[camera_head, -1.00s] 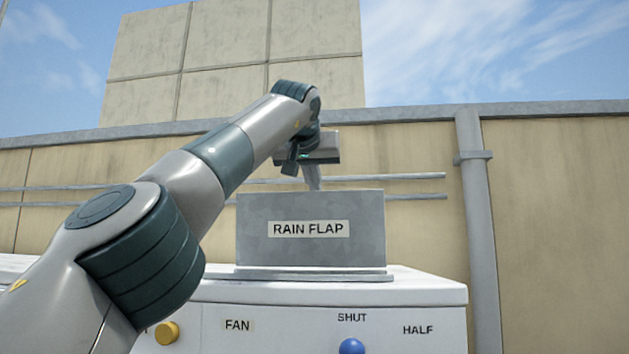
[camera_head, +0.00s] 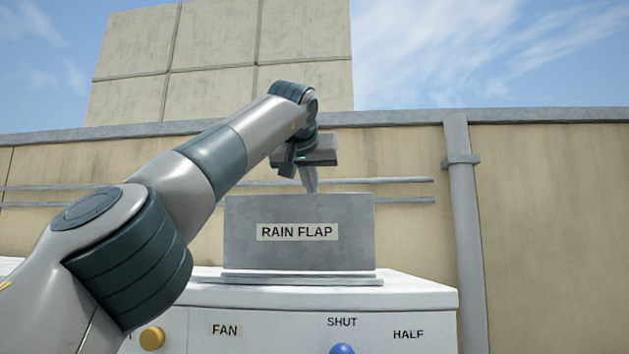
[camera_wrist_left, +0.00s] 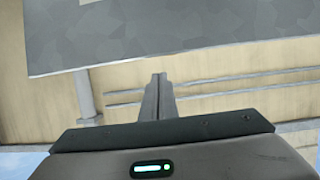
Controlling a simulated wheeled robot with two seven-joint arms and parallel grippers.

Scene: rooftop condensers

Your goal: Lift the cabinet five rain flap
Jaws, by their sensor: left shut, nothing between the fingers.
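The rain flap (camera_head: 297,255) is a grey metal plate with a "RAIN FLAP" label. It stands upright on top of the white cabinet (camera_head: 420,294). My left gripper (camera_head: 312,190) points down at the flap's top edge, right of its middle. Its fingers are shut with nothing between them, and their tips end at or just behind that edge; I cannot tell if they touch it. In the left wrist view the shut fingers (camera_wrist_left: 158,80) point toward the flap's grey face (camera_wrist_left: 190,28), close to its edge. My right gripper is not in view.
The cabinet front has a yellow knob (camera_head: 152,338) by "FAN" and a blue knob (camera_head: 342,349) under "SHUT", with "HALF" to the right. Behind are a beige wall, thin horizontal pipes (camera_head: 405,181) and a vertical grey pipe (camera_head: 464,230). Open air lies above the flap.

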